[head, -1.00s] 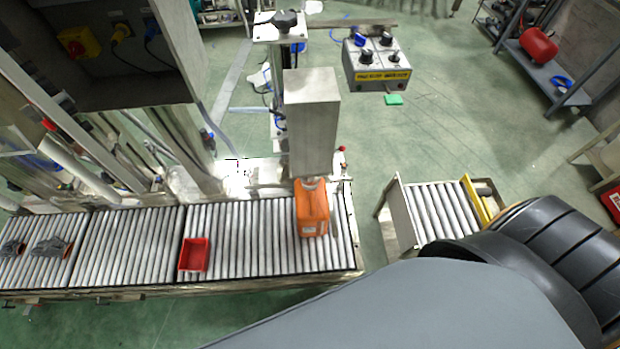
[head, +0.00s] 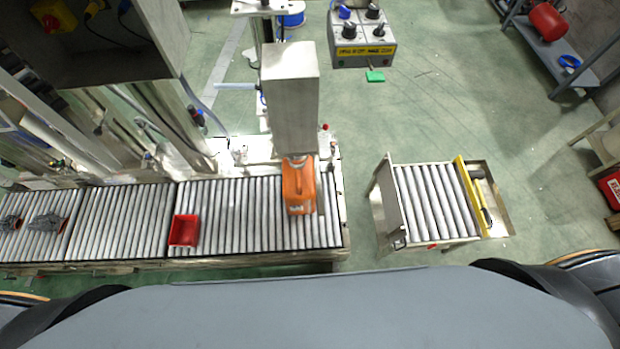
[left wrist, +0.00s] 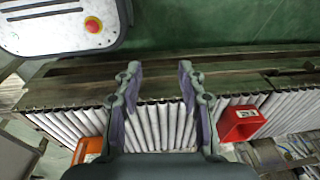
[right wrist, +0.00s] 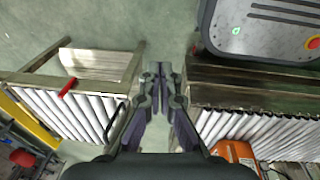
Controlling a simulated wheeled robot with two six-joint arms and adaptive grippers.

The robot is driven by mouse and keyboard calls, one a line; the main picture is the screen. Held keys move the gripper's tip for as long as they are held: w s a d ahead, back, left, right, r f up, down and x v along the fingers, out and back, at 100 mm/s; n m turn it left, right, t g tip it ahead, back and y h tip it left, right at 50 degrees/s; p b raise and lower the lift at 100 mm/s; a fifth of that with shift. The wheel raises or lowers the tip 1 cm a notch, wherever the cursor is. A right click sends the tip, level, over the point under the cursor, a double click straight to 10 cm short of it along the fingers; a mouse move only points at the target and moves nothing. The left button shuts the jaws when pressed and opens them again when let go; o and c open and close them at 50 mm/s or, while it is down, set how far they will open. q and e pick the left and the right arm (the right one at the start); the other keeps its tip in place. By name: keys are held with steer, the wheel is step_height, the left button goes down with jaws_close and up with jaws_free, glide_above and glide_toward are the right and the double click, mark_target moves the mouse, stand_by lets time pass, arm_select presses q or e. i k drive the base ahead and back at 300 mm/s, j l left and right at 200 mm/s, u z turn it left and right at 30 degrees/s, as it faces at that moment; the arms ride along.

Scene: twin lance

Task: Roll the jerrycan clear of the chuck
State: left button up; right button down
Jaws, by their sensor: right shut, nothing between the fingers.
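The orange jerrycan (head: 300,188) stands on the roller conveyor near its right end. Its top is at the chuck (head: 297,158) under the tall steel housing (head: 290,100); I cannot tell whether they touch. The jerrycan also shows partly at the lower left of the left wrist view (left wrist: 88,150) and at the lower right of the right wrist view (right wrist: 236,152). My left gripper (left wrist: 158,72) is open and empty over the conveyor's front edge, between the jerrycan and the red bin. My right gripper (right wrist: 159,70) is shut and empty, over the gap right of the conveyor. Neither gripper shows in the head view.
A red bin (head: 184,231) sits on the conveyor left of the jerrycan, with bare rollers (head: 240,220) between. Dark grey items (head: 45,222) lie at the far left. A separate short roller table (head: 432,200) stands right, across a floor gap. A control box (head: 362,40) stands behind.

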mark_target(298, 185)
steer(key=k+l, duration=0.1)
steer(key=l, duration=0.35)
steer(key=l+u, duration=0.1)
steer(key=l, duration=0.3)
steer(key=k+l, duration=0.15)
steer(key=l, duration=0.25)
steer(key=k+l+u, duration=0.1)
steer(key=l, duration=0.35)
steer(key=k+l, duration=0.1)
steer(key=l, duration=0.3)
steer(key=k+l, duration=0.15)
steer(key=l, duration=0.25)
steer(key=u, duration=0.05)
